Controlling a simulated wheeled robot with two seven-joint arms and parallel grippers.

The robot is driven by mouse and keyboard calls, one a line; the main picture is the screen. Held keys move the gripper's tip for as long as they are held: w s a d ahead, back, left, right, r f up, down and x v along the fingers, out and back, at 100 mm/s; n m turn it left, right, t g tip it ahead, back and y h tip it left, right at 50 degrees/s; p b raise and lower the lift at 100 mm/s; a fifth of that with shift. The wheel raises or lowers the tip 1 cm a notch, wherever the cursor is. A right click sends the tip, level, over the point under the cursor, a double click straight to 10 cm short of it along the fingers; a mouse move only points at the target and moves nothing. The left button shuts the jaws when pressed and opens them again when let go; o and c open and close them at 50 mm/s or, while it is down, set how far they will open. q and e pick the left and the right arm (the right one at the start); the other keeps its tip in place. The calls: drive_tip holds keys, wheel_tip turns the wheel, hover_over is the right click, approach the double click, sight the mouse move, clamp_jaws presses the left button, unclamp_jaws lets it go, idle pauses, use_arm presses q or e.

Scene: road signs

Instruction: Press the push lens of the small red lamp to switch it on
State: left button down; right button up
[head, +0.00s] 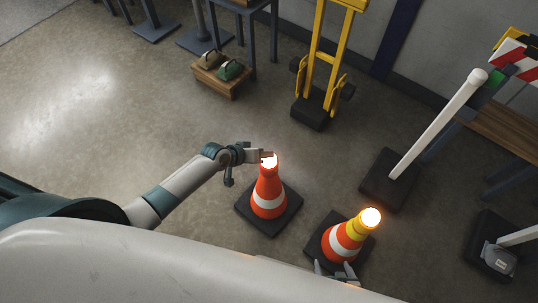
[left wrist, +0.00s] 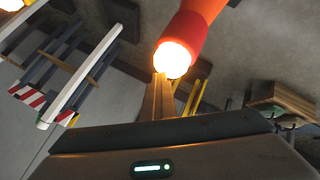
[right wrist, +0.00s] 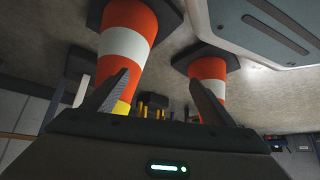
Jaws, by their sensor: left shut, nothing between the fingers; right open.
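The small red lamp sits on top of the left orange-and-white cone (head: 268,196). Its lens (left wrist: 173,60) glows bright in the left wrist view, with the red housing (left wrist: 186,35) around it. My left gripper (head: 266,155) is shut and empty, at the lamp's top in the head view. In the left wrist view its closed fingertips (left wrist: 161,76) are at the edge of the glowing lens and partly overlap it; I cannot tell whether they touch. My right gripper (head: 336,271) is open and empty, low beside the right cone (head: 340,245); its two fingers show in the right wrist view (right wrist: 160,86).
A yellow lamp (head: 370,218) on the right cone also glows. Beyond the cones stand a yellow hand truck (head: 325,60), a white post (head: 437,125) on a dark base, and a low wooden crate (head: 222,82). The floor to the left is clear.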

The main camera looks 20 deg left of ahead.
sight(265, 160)
use_arm(q)
drive_tip(key=shift+p+v, duration=0.85)
drive_tip(key=shift+p, duration=0.6)
drive_tip(key=shift+w+d+r+p, duration=0.1)
drive_tip(key=shift+w+r+p, duration=0.05)
drive_tip(key=shift+r+p, duration=0.65)
drive_tip(key=shift+w+d+r+p, duration=0.1)
drive_tip(key=shift+w+r+p, duration=0.1)
drive_tip(key=shift+r+p, duration=0.55)
drive_tip(key=shift+r, duration=0.2)
drive_tip(key=shift+d, duration=0.1)
